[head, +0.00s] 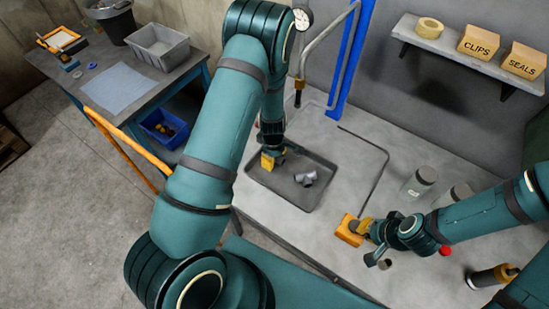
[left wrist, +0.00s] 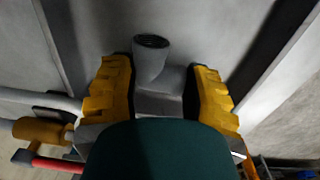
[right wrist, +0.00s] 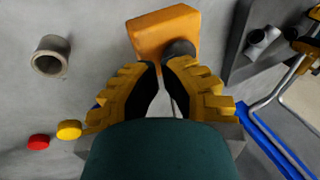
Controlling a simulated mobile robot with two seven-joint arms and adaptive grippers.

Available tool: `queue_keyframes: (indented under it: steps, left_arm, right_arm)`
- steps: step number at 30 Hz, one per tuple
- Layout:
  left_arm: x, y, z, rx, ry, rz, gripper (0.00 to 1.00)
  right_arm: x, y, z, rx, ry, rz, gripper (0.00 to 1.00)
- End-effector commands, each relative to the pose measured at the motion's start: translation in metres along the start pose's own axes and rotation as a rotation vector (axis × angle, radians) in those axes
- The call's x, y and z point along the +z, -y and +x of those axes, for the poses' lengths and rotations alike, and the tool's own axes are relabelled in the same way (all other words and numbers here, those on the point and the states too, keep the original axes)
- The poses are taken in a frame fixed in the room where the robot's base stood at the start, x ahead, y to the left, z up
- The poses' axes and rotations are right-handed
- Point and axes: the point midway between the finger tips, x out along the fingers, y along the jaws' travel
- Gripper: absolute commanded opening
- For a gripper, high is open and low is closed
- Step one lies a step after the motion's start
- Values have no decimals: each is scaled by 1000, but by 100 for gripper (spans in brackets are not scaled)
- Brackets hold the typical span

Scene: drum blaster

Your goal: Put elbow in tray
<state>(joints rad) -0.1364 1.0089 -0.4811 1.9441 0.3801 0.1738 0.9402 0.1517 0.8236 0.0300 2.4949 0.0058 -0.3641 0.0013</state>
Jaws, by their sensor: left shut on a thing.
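A grey elbow (left wrist: 150,62) with a dark ribbed opening sits between the yellow fingers of my left gripper (left wrist: 160,92), which is shut on it. In the head view my left gripper (head: 271,160) is over the left part of the dark tray (head: 262,186). Another grey fitting (head: 306,179) lies in the tray, right of that gripper; it also shows in the right wrist view (right wrist: 262,42). My right gripper (head: 362,228) is beside an orange block (head: 348,231). Its fingertips (right wrist: 163,66) are close together near a dark round part; whether they grip it is unclear.
A grey ring-shaped piece (right wrist: 50,56), a red cap (right wrist: 39,142) and a yellow cap (right wrist: 69,130) lie near my right gripper. Jars (head: 418,184) stand at the back right. A bent rod (head: 374,175) lies right of the tray. A blue post (head: 350,60) rises behind.

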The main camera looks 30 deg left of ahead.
Motion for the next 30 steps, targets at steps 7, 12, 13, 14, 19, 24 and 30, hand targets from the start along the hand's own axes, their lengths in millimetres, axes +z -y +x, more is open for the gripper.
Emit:
queue_keyframes:
  steps: [7, 12, 13, 14, 19, 24, 30]
  left_arm:
    - [0, 0, 4, 2, 0, 1, 7]
    - [0, 0, 8, 2, 0, 1, 7]
    - [0, 0, 8, 1, 0, 1, 60]
    - [0, 0, 8, 1, 0, 1, 70]
    - [0, 0, 7, 1, 0, 0, 74]
    - [0, 0, 6, 1, 0, 0, 74]
    - [0, -2, -13, 5, -2, 1, 74]
  right_arm:
    - [0, 0, 0, 0, 0, 0, 0]
    - [0, -1, 4, 1, 0, 0, 0]
    - [0, -1, 4, 1, 0, 0, 0]
    - [0, -1, 3, 1, 0, 0, 0]
    - [0, -1, 3, 1, 0, 0, 0]
    - [0, -1, 2, 1, 0, 0, 0]
    - [0, 1, -2, 0, 0, 0, 0]
